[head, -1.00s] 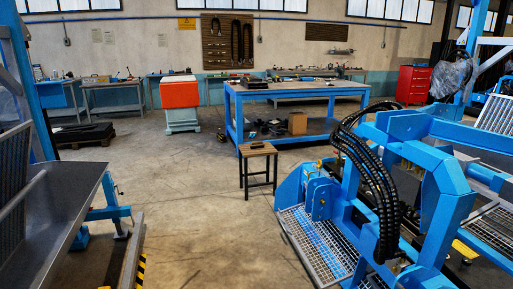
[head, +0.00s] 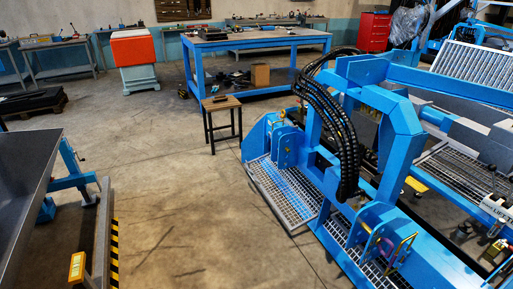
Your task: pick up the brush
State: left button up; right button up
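A small wooden-topped stool (head: 222,104) with dark legs stands on the floor near the middle of the head view. A small dark item (head: 219,99) lies on its top; it is too small to tell whether it is the brush. I cannot make out a brush for certain anywhere else. Neither of my grippers shows in the head view.
A large blue machine with black hoses (head: 330,115) and metal grating (head: 287,193) fills the right side. A grey metal trough (head: 22,185) stands at the left. A blue workbench (head: 255,41) is behind the stool. Open concrete floor (head: 180,190) lies between.

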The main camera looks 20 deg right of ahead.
aim_at(220, 98)
jog(key=i+z, duration=0.35)
jog(key=i, duration=4.7)
jog(key=l, duration=0.15)
